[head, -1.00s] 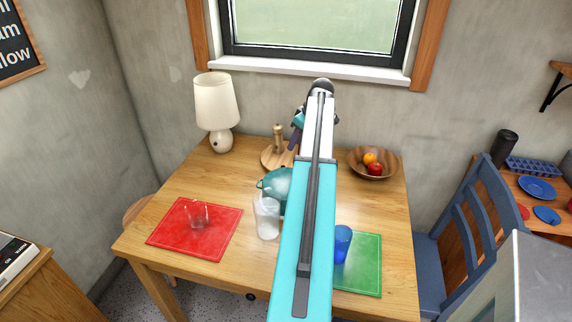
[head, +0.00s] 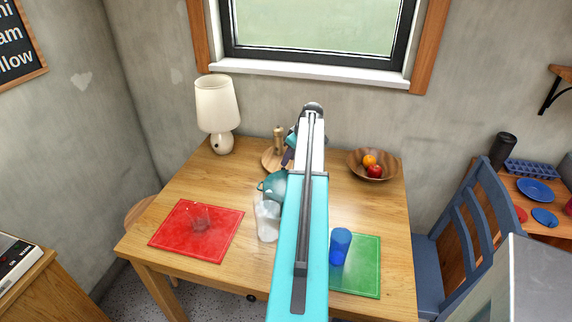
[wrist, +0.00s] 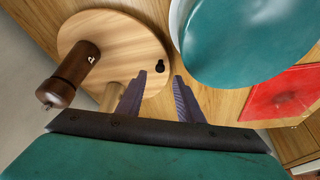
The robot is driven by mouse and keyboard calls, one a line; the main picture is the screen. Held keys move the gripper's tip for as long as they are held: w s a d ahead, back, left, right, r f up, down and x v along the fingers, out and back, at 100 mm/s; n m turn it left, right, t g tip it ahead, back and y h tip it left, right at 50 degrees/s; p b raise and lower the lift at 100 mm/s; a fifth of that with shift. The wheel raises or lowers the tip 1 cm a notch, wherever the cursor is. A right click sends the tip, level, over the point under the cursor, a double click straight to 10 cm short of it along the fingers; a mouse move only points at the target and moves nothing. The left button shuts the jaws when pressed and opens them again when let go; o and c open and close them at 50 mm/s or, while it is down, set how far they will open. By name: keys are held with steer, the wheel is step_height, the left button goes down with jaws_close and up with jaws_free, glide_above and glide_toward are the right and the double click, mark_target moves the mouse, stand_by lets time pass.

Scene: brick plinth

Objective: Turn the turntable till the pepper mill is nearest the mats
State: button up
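The pepper mill (wrist: 73,70) is dark brown and stands near the rim of the round wooden turntable (wrist: 120,30), on the wall side. A lighter wooden post (wrist: 112,97) is partly hidden by my gripper. In the head view the turntable (head: 268,163) is at the table's back; a brown upright thing (head: 278,140) stands on its far part, too small to identify surely. My gripper (wrist: 168,82) is open and empty, one finger over the turntable's edge, the other beyond it. Contact cannot be told. The red mat (head: 190,235) is front left, the green mat (head: 362,270) front right.
A teal jug (wrist: 245,40) stands close beside the turntable. A clear glass (head: 267,222) is in front of it, and a blue cup (head: 340,245) is by the green mat. A lamp (head: 217,105) stands left, a fruit bowl (head: 360,172) right.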

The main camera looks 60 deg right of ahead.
steer(key=shift+p+x, duration=0.55)
steer(key=shift+x, duration=2.1)
steer(key=shift+c, duration=0.6)
jaws_close()
